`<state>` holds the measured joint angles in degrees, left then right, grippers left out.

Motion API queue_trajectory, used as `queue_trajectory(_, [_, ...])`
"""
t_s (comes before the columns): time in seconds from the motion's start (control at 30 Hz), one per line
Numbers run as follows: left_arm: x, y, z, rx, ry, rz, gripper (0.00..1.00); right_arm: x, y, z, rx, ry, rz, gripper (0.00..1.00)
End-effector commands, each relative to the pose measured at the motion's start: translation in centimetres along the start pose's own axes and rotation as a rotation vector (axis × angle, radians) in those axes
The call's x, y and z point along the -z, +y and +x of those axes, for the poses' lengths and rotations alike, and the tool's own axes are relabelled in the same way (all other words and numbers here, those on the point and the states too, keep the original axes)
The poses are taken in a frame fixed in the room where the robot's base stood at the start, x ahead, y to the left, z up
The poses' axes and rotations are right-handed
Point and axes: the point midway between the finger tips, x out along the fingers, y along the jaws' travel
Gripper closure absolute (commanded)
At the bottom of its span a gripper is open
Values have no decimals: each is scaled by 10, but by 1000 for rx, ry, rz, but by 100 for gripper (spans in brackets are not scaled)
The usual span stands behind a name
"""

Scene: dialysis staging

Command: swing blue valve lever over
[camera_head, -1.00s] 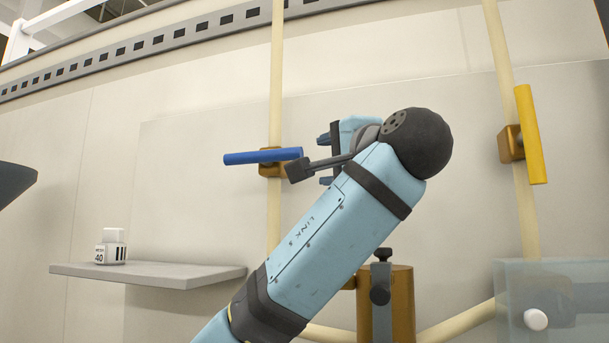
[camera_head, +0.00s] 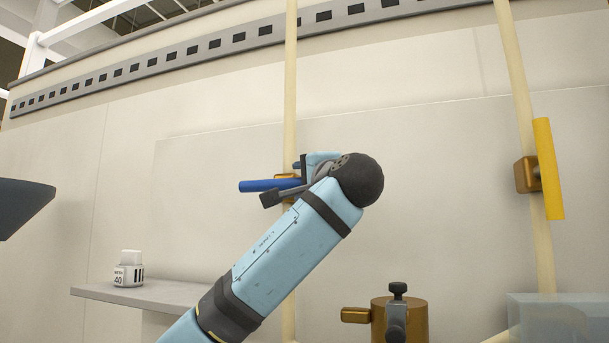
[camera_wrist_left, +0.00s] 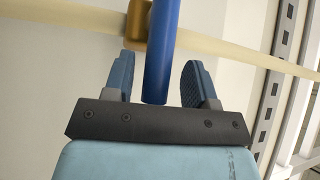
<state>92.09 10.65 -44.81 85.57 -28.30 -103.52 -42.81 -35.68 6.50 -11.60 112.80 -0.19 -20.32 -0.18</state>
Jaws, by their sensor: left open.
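The blue valve lever (camera_head: 258,185) lies roughly horizontal in the head view, on a brass valve body (camera_head: 288,180) on the left cream pipe. My left gripper (camera_head: 296,170) is at the lever's right part, partly hidden by my own wrist. In the left wrist view the blue lever (camera_wrist_left: 160,60) runs between the two open fingers of my left gripper (camera_wrist_left: 158,82), with visible gaps on both sides. The brass valve body (camera_wrist_left: 137,22) shows beyond the fingertips. My right gripper is not in view.
A yellow lever (camera_head: 548,170) stands near vertical on the right pipe. A brass cylinder with a black knob (camera_head: 398,318) is low in the middle. A translucent box (camera_head: 555,318) is at lower right.

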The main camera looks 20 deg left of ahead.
Motion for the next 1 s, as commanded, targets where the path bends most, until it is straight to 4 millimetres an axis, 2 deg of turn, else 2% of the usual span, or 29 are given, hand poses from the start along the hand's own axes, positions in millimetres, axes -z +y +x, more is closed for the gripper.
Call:
queue_trajectory(0.3, [0, 1, 3, -1, 0, 1, 48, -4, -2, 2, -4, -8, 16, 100])
queue_trajectory(0.37, [0, 1, 3, -1, 0, 1, 60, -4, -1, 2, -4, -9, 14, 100])
queue_trajectory(0.53, [0, 1, 3, -1, 0, 1, 99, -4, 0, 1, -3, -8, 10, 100])
queue_trajectory(0.77, [-1, 2, 4, 3, 1, 4, 100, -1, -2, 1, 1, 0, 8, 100])
queue_trajectory(1.0, [-11, 8, 11, 42, 10, 42, 100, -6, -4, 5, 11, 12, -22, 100])
